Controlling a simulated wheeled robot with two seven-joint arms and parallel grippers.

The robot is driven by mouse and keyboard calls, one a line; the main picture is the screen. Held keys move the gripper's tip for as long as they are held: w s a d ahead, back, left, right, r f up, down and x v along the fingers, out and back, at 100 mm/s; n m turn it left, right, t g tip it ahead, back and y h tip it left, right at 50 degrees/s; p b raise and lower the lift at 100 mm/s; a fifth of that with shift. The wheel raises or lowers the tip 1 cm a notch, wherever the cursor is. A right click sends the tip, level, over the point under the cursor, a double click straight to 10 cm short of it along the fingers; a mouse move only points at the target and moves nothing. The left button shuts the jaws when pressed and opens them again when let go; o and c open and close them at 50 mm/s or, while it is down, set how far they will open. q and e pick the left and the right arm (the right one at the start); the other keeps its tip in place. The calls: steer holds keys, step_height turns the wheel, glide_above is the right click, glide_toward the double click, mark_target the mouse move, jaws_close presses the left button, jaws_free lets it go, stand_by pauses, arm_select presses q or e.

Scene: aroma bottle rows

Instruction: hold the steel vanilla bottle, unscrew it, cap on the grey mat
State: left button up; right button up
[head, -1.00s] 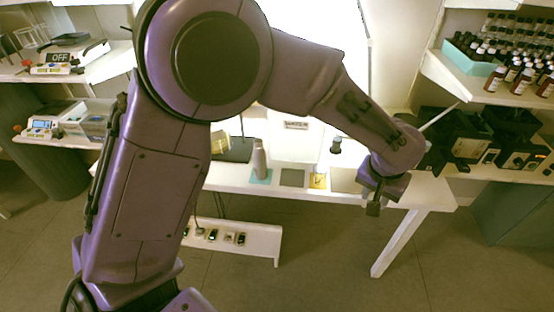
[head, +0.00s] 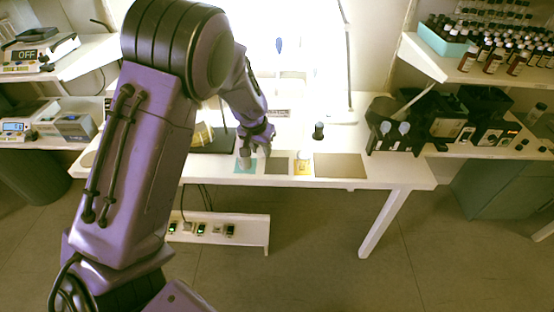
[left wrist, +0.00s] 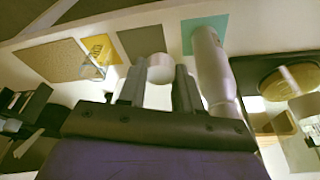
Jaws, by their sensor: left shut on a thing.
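The steel bottle (left wrist: 209,65) stands on the teal mat (left wrist: 190,24) in the left wrist view, beside my left gripper (left wrist: 158,70) and apart from its jaws. The jaws are shut on a pale round piece (left wrist: 160,66) that looks like the bottle's cap. It lines up with the grey mat (left wrist: 142,42); I cannot tell whether it touches it. In the head view my left gripper (head: 262,146) is over the table by the teal mat (head: 243,168) and the grey mat (head: 276,167), and hides part of the bottle (head: 245,153). My right gripper is not in view.
A yellow mat (head: 303,168) and a wide tan mat (head: 340,166) lie to the right on the white table (head: 395,178). A small dark object (head: 319,131) stands behind them. Shelves with bottles (head: 490,60) and black machines (head: 440,120) are at the right.

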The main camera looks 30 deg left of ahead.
arm_select(q)
glide_above(278, 164)
steer(key=s, duration=0.1)
step_height(278, 164, down, 7)
steer(key=shift+s+r+p, duration=0.1)
steer(key=shift+r+p, duration=0.05)
steer(key=shift+p, duration=0.2)
steer(key=shift+f, duration=1.45)
steer(key=shift+f, duration=0.1)
steer(key=o, duration=1.1)
steer(key=v, duration=1.2)
steer(key=shift+d, duration=0.1)
